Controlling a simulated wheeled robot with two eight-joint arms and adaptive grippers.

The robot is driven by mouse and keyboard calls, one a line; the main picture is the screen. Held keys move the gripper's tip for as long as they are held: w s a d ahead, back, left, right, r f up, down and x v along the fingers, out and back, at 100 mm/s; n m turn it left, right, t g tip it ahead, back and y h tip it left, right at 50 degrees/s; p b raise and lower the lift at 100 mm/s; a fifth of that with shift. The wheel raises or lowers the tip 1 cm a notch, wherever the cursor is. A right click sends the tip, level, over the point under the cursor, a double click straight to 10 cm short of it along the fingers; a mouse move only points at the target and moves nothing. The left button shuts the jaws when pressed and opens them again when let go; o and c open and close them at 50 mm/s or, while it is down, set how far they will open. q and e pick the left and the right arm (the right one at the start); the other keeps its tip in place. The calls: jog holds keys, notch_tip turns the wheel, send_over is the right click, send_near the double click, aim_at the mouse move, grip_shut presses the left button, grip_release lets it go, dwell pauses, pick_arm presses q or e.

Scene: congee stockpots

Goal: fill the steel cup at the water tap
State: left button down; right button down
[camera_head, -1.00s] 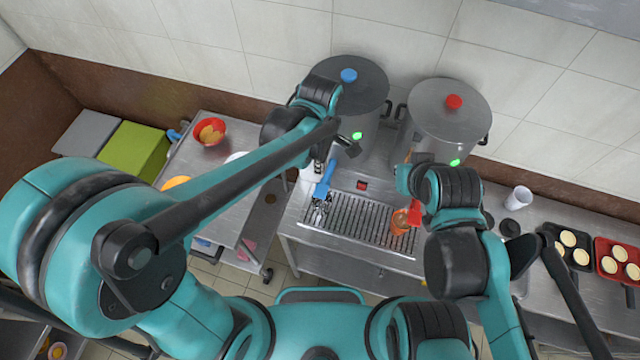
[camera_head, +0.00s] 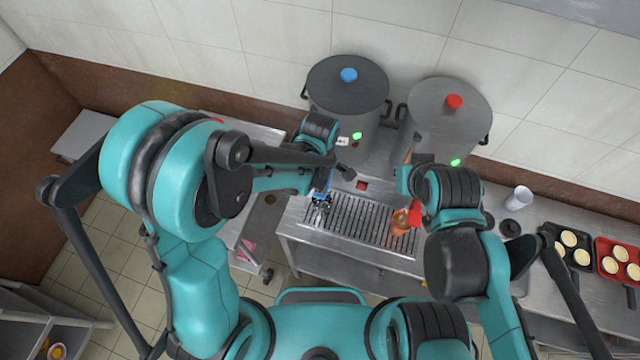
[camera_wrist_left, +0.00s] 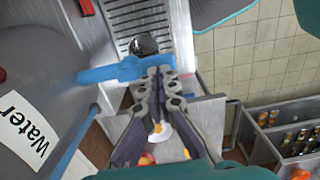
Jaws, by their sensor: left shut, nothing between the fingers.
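The steel cup (camera_head: 320,214) stands on the drip tray at the outlet of the blue water tap (camera_head: 324,187). In the left wrist view the cup (camera_wrist_left: 143,45) is a dark round shape just beyond the blue tap (camera_wrist_left: 112,73). The tap belongs to the water pot (camera_head: 350,100) with the blue lid knob. Its "Water" label (camera_wrist_left: 22,128) shows at the wrist view's left. My left gripper (camera_wrist_left: 160,73) is shut and empty, its tips at the end of the blue tap; contact is unclear. My right gripper is hidden behind its wrist near the red tap (camera_head: 415,214).
A second pot (camera_head: 447,115) with a red knob stands to the right. An orange cup (camera_head: 400,222) is below the red tap. The slatted drip tray (camera_head: 362,222) is mostly clear. A pale cup (camera_head: 518,198) and pans (camera_head: 568,247) lie right. Bottle crates (camera_wrist_left: 290,130) show in the wrist view.

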aim_at(319, 195)
pick_arm(q)
jog(key=shift+s+f+t+b, duration=0.15)
jog(key=shift+f+t+b, duration=0.05)
jog(key=shift+t+b, duration=0.25)
jog(key=shift+f, duration=0.1)
jog(key=shift+s+a+f+t+h+b, duration=0.15)
jog(key=shift+s+f+t+h+b, duration=0.3)
jog(key=shift+b, duration=0.75)
jog(key=f+t+b, duration=0.1)
jog(key=b, duration=0.1)
jog(key=t+b, duration=0.2)
jog(key=shift+s+f+h, duration=0.1)
jog(key=shift+f+h, duration=0.25)
jog(key=shift+r, duration=0.15)
